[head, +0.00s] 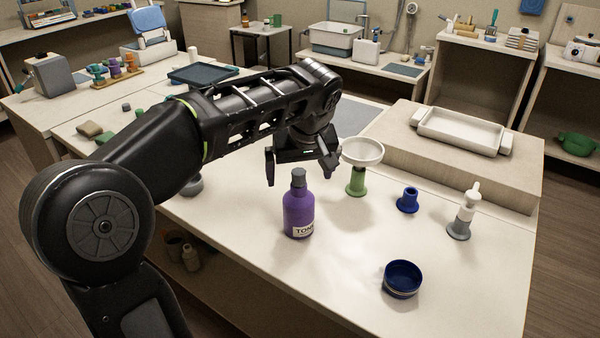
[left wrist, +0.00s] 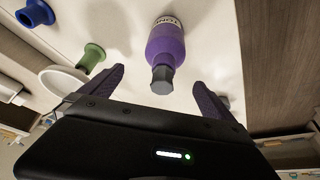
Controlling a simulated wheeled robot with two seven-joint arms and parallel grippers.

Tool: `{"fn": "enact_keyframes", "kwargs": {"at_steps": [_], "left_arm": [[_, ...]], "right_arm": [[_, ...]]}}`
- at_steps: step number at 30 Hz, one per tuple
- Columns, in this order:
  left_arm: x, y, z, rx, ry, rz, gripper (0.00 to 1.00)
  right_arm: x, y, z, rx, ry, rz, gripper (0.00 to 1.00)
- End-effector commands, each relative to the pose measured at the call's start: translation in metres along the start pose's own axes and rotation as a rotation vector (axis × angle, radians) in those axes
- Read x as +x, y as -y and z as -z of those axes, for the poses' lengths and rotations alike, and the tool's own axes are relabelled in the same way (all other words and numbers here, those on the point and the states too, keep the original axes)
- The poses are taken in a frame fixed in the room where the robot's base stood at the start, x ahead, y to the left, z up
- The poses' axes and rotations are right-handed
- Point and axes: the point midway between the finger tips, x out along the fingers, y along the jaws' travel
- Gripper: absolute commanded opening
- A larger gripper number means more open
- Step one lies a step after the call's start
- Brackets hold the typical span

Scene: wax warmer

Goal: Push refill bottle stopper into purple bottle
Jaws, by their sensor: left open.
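The purple bottle (head: 298,212) stands upright on the table, with a white label on its front. A dark grey stopper (head: 298,178) sits at its mouth; I cannot tell how deep it is in. In the left wrist view the bottle (left wrist: 166,45) and stopper (left wrist: 162,80) show between the finger directions. My left gripper (head: 302,180) is open, its fingers apart, behind and above the bottle top in the head view. Nothing shows between its fingertips in the left wrist view (left wrist: 160,85) except the stopper beyond them. My right gripper is not in view.
A green stand with a white funnel-like dish (head: 361,153) is close right of the gripper. A blue spool-shaped piece (head: 408,201), a pump dispenser (head: 463,212) and a dark blue jar (head: 402,279) stand further right. A raised block with a white tray (head: 460,131) is behind.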

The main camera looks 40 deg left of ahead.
Motion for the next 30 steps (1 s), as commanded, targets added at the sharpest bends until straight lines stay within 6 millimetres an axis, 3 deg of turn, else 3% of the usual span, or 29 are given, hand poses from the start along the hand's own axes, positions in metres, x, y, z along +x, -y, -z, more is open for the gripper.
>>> {"fn": "enact_keyframes", "kwargs": {"at_steps": [30], "left_arm": [[-0.007,0.000,-0.019,0.001,0.000,-0.001,1.00]], "right_arm": [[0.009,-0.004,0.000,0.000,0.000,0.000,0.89]]}}
